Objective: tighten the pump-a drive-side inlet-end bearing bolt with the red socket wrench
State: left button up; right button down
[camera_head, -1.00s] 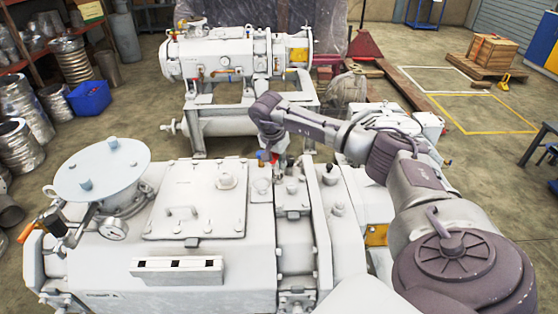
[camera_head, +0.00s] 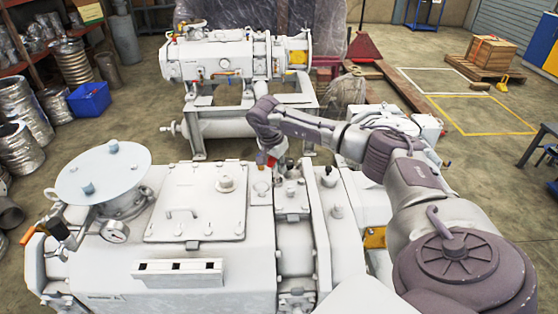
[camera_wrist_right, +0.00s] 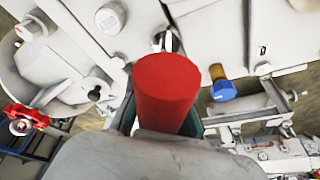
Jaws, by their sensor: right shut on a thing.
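The red socket wrench shows in the right wrist view as a thick red cylinder (camera_wrist_right: 166,88), with a short bright metal part just beyond it. My right gripper (camera_head: 272,157) is shut on the wrench, over the far edge of the near pump (camera_head: 205,250). The gripper's fingers are mostly hidden by the wrench and wrist in the wrist view. I cannot tell which bolt is the inlet-end bearing bolt, or whether the socket touches one. My left gripper is not in view.
A blue-capped fitting (camera_wrist_right: 222,88) sits close right of the wrench. A round flange (camera_head: 103,171) and a gauge (camera_head: 114,230) stand on the pump's left. A white slotted block (camera_head: 178,270) is on its front. A second pump (camera_head: 225,58) stands behind on a frame.

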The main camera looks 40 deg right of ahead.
jog(key=shift+d, duration=0.1)
dwell(0.3)
jog(key=shift+d+r+p, duration=0.1)
jog(key=shift+r+p, duration=0.55)
jog(key=shift+r, duration=0.1)
jog(key=shift+r+p, duration=1.25)
jog(key=shift+r, duration=0.5)
jog(key=shift+f, duration=0.1)
